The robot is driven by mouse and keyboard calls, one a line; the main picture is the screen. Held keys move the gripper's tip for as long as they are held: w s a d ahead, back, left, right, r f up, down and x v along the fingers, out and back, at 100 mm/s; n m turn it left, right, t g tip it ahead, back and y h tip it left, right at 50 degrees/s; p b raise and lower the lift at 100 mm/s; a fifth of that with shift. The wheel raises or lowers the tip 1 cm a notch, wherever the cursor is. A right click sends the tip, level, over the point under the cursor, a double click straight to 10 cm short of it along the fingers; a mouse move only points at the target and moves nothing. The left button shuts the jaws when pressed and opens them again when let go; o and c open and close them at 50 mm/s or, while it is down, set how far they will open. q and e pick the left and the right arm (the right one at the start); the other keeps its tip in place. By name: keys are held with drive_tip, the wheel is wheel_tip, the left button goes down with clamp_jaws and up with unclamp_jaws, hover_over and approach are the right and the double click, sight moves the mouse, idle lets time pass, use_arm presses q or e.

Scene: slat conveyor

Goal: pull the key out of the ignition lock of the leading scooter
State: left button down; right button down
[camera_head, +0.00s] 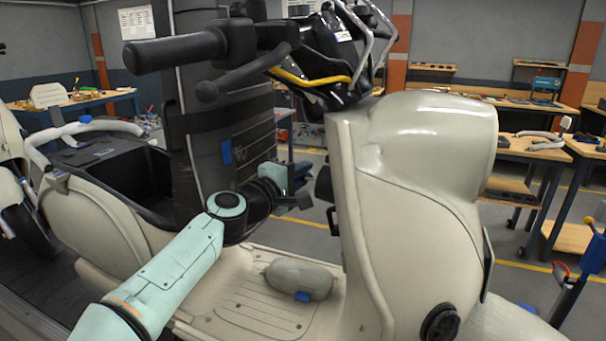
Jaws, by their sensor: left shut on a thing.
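The leading scooter (415,185) is cream-coloured and stands with its front towards the right. A dark round part, which looks like the ignition lock (323,184), sits on the inner side of its leg shield. My left gripper (303,199) is at the end of the pale green arm that reaches in over the footboard. Its fingertips are just left of and slightly below the lock. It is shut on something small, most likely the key. The key itself is too small and dark to make out, and I cannot tell whether it is in the lock. My right gripper is out of view.
A grey-green pouch-like object (297,278) lies on the footboard (240,305) below the gripper. The black handlebar grip (175,52) and brake lever (245,75) hang above the arm. Another scooter (12,190) stands at the far left. Workbenches line the back.

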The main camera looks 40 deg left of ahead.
use_arm(q)
drive_tip(key=shift+s+a, duration=0.1)
drive_tip(key=shift+a, duration=0.2)
idle(0.5)
drive_tip(key=shift+s+a+r, duration=0.1)
drive_tip(key=shift+s+a, duration=0.1)
drive_tip(key=shift+a, duration=0.45)
drive_tip(key=shift+s+a+r, duration=0.1)
drive_tip(key=shift+s+a, duration=0.1)
drive_tip(key=shift+a, duration=0.45)
drive_tip(key=shift+a+b, duration=0.15)
drive_tip(key=shift+b, duration=0.15)
drive_tip(key=shift+s+a, duration=0.15)
drive_tip(key=shift+a, duration=0.1)
drive_tip(key=shift+w+d+f, duration=0.1)
drive_tip(key=shift+w+d, duration=0.2)
drive_tip(key=shift+d, duration=0.6)
drive_tip(key=shift+w+d+f, duration=0.1)
drive_tip(key=shift+w+d, duration=0.15)
drive_tip(key=shift+d, duration=0.6)
